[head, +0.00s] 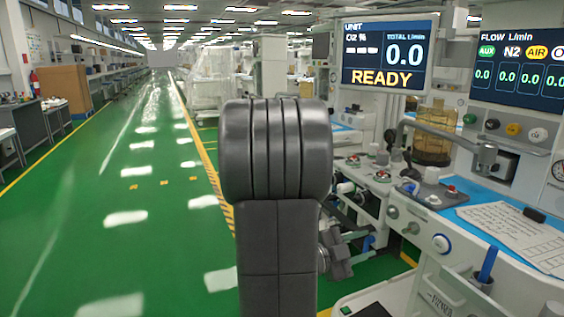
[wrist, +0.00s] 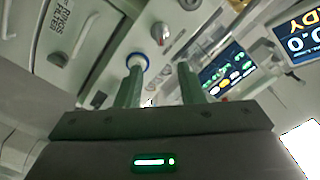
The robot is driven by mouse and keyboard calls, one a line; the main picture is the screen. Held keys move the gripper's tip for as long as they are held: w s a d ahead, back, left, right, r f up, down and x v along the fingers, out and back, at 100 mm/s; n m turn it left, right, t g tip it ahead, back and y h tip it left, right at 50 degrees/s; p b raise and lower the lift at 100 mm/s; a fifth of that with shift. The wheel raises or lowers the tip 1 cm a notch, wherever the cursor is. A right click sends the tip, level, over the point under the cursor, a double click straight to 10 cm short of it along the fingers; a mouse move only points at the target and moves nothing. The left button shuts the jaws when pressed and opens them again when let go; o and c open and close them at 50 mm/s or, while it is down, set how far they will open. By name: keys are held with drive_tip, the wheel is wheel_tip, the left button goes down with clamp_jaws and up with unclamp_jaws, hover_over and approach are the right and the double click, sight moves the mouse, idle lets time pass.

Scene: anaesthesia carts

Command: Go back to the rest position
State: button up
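My arm stands upright in the middle of the head view and hides what lies behind it. In the wrist view, the two fingers of my gripper (wrist: 160,72) are apart, with nothing held between them. Beyond the left fingertip is a white knob with a blue ring (wrist: 138,60); I cannot tell whether the finger touches it. A blue-ringed knob (head: 441,243) also shows on the cart front in the head view.
An anaesthesia cart (head: 405,222) stands close on the right, with a READY screen (head: 388,55), a flow screen (head: 520,72) and a blue worktop with papers (head: 515,236). The green floor (head: 120,220) on the left is a clear aisle. Benches line the far left.

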sight(406, 229)
drive_tip(key=b+x, duration=0.1)
drive_tip(key=x, duration=1.2)
drive_tip(key=shift+d+r+b, duration=0.2)
drive_tip(key=shift+b, duration=0.15)
drive_tip(key=n+p, duration=0.2)
drive_tip(key=shift+a+r+n, duration=0.1)
drive_tip(key=shift+a+n, duration=0.05)
drive_tip(key=shift+n, duration=0.15)
drive_tip(key=shift+w+a+f+n+p, duration=0.15)
drive_tip(key=shift+n+p, duration=1.5)
drive_tip(key=shift+n, duration=0.85)
drive_tip(key=shift+d+f+n+p, duration=0.1)
drive_tip(key=shift+n+p, duration=1.5)
drive_tip(key=shift+n, duration=0.9)
